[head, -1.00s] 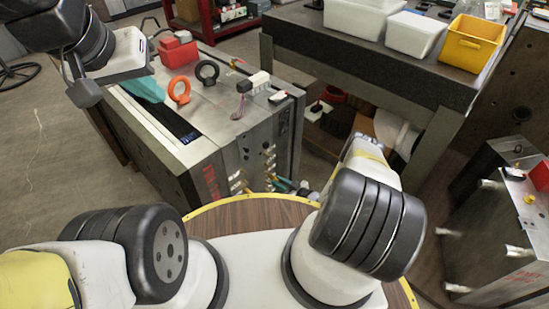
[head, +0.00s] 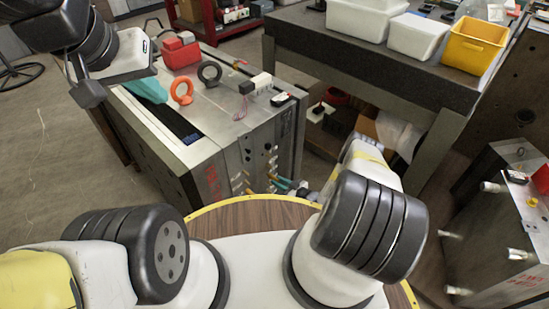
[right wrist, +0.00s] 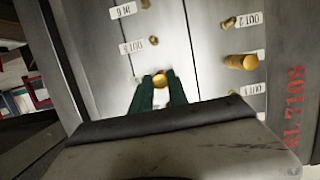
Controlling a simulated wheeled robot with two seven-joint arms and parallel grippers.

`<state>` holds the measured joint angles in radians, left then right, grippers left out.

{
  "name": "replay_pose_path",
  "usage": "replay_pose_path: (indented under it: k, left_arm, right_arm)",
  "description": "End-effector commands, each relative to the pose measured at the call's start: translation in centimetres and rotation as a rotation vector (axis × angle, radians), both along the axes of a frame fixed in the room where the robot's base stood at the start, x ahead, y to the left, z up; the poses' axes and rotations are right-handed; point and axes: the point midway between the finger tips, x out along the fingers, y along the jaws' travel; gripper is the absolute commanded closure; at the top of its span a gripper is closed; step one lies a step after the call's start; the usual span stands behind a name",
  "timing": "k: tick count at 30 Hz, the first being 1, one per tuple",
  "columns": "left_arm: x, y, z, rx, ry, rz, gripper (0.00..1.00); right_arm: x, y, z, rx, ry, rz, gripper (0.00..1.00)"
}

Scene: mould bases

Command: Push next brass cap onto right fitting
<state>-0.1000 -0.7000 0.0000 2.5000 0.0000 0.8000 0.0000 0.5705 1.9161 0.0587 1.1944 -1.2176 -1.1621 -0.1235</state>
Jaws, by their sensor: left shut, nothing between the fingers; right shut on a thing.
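My right gripper (right wrist: 158,82) has dark green fingers shut on a brass cap (right wrist: 159,79) at their tips, in front of the steel mould side (right wrist: 195,50). Whether the cap sits on a fitting is hidden. Small brass fittings (right wrist: 154,40) show above it, and a wider brass cap (right wrist: 241,62) sits in the column to the right. In the head view the right gripper (head: 282,184) is at the near face of the mould base (head: 215,115), low right. My left gripper (head: 150,92) is shut and empty above the mould's left part.
An orange eyebolt (head: 182,92), a black eyebolt (head: 209,72) and a red box (head: 180,52) are on the mould top. A dark bench (head: 400,55) with white bins and a yellow bin (head: 478,45) stands behind right. Another mould block (head: 520,235) is at far right.

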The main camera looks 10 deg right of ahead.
Motion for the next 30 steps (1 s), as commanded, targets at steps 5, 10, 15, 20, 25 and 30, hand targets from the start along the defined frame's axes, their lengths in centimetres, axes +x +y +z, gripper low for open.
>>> replay_pose_path:
  k: [5,10,15,20,25,30]
  left_arm:
    - [0.0,0.0,0.0,0.0,0.0,0.0,1.0]
    - [0.0,0.0,0.0,0.0,0.0,0.0,1.0]
    - [0.0,0.0,0.0,0.0,0.0,0.0,1.0]
    - [0.0,0.0,0.0,0.0,0.0,0.0,1.0]
    - [0.0,0.0,0.0,0.0,0.0,0.0,1.0]
    - [0.0,0.0,0.0,0.0,0.0,0.0,1.0]
  right_arm:
    - [0.4,0.4,0.01,0.0,0.0,0.001,1.0]
    - [0.59,0.56,0.02,0.0,0.0,0.001,1.0]
    - [0.61,0.58,0.03,0.001,-0.001,0.001,0.76]
    - [0.59,0.55,0.02,0.001,-0.001,0.001,0.55]
    - [0.58,0.52,0.02,0.0,0.0,0.0,0.55]
    - [0.56,0.51,-0.01,0.0,0.0,0.0,0.36]
